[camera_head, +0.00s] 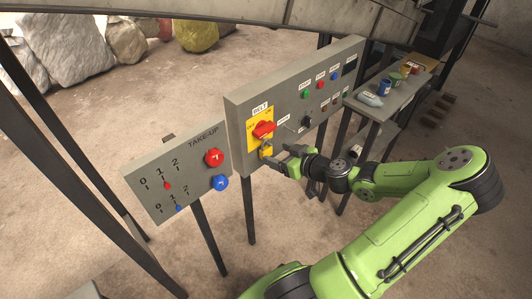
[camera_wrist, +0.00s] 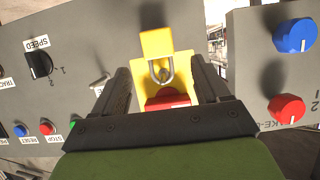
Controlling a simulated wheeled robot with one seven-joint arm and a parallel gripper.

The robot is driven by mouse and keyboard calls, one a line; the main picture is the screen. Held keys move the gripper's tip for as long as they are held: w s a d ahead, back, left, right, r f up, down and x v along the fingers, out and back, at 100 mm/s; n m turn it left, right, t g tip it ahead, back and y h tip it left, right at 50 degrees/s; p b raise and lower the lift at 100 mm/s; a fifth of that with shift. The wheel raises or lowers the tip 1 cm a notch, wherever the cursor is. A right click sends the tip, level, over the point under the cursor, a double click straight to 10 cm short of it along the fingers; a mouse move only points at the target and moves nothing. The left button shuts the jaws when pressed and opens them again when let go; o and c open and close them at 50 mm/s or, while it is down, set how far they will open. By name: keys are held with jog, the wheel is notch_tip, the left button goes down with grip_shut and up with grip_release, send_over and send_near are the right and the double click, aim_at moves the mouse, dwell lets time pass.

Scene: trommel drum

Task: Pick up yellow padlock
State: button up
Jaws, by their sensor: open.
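The yellow padlock (camera_wrist: 156,43) has a metal shackle (camera_wrist: 161,76). It hangs at the red rotary switch (camera_wrist: 167,98) on the yellow plate of the belt panel, which appears upside down in the wrist view. In the head view the padlock (camera_head: 266,151) is small, just below the red switch (camera_head: 263,129), and partly hard to make out against the yellow plate. My gripper (camera_head: 281,157) is open in front of the panel near the padlock. In the wrist view its two dark fingers (camera_wrist: 163,80) stand either side of the shackle and switch, with the padlock body beyond their tips.
The grey take-up panel (camera_head: 190,184) with red and blue knobs stands left of the belt panel (camera_head: 290,75). A speed knob (camera_wrist: 39,65) and several buttons share the belt panel. A side table (camera_head: 399,101) with cans stands behind right. Dark posts rise at left.

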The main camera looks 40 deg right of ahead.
aim_at(268, 149)
jog(key=x, duration=0.5)
jog(key=shift+w+b, duration=0.15)
jog(key=shift+b, duration=0.15)
jog(key=c, duration=1.1)
jog(key=shift+c, duration=0.6)
jog(key=shift+r, duration=0.15)
